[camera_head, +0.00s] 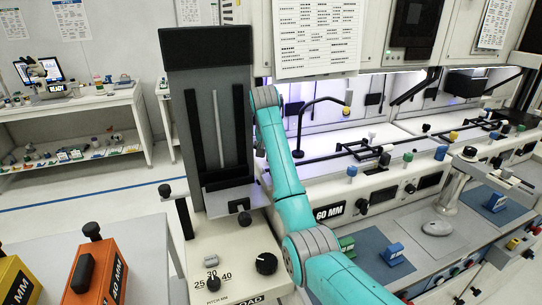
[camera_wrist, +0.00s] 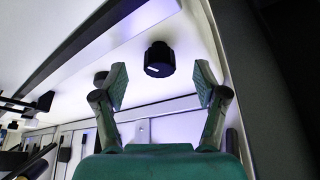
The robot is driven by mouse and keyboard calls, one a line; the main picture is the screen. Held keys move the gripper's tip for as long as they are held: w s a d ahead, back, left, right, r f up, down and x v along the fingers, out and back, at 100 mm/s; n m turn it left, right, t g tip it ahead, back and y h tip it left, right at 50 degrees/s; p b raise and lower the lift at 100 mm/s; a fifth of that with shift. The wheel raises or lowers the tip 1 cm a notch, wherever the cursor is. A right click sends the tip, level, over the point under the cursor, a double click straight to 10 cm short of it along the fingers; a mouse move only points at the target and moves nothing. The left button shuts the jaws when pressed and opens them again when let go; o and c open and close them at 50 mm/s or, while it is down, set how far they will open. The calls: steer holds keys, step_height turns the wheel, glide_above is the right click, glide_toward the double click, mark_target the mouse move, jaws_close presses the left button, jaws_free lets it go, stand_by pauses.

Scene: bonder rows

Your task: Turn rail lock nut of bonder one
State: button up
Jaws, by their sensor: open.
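My gripper (camera_wrist: 161,84) is open and empty in the wrist view, its two fingers spread wide. A black round knob with a small white mark (camera_wrist: 159,59) shows between and beyond the fingertips, on a pale lit surface. It looks like the rail lock nut, but no label confirms this. I see no contact between the fingers and the knob. In the head view my teal arm crosses the front of the bonder with the 60 MM plate (camera_head: 329,212). My gripper and the knob cannot be made out there.
A dark column (camera_head: 212,110) stands left of my arm. A pale box with a dial (camera_head: 266,263) is below it. Black rails (camera_wrist: 40,103) run at the left of the wrist view. The floor at left is clear.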

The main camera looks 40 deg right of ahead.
steer(key=shift+v, duration=2.35)
